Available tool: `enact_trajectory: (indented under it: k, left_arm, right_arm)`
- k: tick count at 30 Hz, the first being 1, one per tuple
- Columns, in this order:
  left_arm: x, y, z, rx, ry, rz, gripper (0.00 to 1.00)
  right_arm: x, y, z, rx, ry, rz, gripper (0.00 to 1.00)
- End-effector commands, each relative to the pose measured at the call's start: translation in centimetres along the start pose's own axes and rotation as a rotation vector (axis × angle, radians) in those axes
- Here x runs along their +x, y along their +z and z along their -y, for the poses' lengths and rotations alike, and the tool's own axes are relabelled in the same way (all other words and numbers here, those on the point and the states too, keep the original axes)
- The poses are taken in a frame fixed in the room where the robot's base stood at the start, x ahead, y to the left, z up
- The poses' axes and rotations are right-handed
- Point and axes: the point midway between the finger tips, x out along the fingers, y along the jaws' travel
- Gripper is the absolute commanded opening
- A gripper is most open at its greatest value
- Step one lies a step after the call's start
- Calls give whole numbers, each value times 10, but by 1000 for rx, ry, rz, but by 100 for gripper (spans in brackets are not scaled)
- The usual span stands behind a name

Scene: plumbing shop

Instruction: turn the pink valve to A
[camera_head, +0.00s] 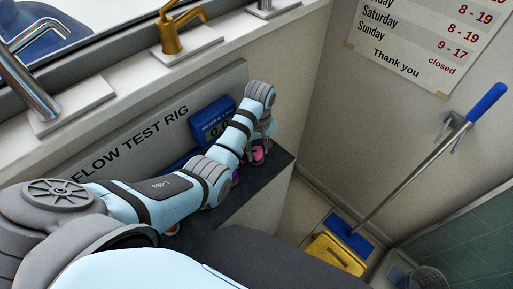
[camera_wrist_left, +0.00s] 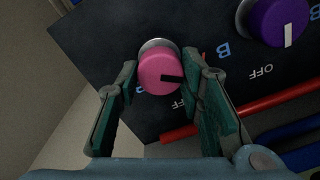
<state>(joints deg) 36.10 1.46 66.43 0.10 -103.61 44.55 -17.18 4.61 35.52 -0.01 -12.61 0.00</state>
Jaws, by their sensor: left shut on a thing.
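The pink valve (camera_wrist_left: 156,68) is a round knob with a black pointer mark on the dark panel (camera_wrist_left: 95,45). No A label is readable there. In the head view my left gripper (camera_head: 264,137) reaches down over the pink valve (camera_head: 258,154) near the right end of the test rig. My right gripper is not in view.
A purple valve (camera_wrist_left: 275,20) with a white mark sits close by, with B and OFF labels near it. A blue display (camera_head: 212,122) stands behind my arm.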

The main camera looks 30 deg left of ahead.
Motion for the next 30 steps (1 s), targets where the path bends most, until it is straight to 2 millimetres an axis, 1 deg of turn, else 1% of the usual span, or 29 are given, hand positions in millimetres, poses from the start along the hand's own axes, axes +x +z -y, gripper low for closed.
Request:
enact_trajectory:
  k: [9,21,22,24,26,30]
  left_arm:
    - [-1,-1,0,-86,2,0,6]
    - [-1,-1,0,-93,2,0,6]
    - [-1,-1,0,-93,2,0,36]
    - [-1,-1,0,-93,2,1,47]
    - [0,-1,0,-93,2,1,55]
    - [0,0,0,-92,1,2,55]
  right_arm:
    - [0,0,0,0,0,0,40]
    - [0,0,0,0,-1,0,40]
    - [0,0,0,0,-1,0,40]
    - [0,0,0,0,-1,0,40]
    - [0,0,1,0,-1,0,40]
    - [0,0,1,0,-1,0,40]
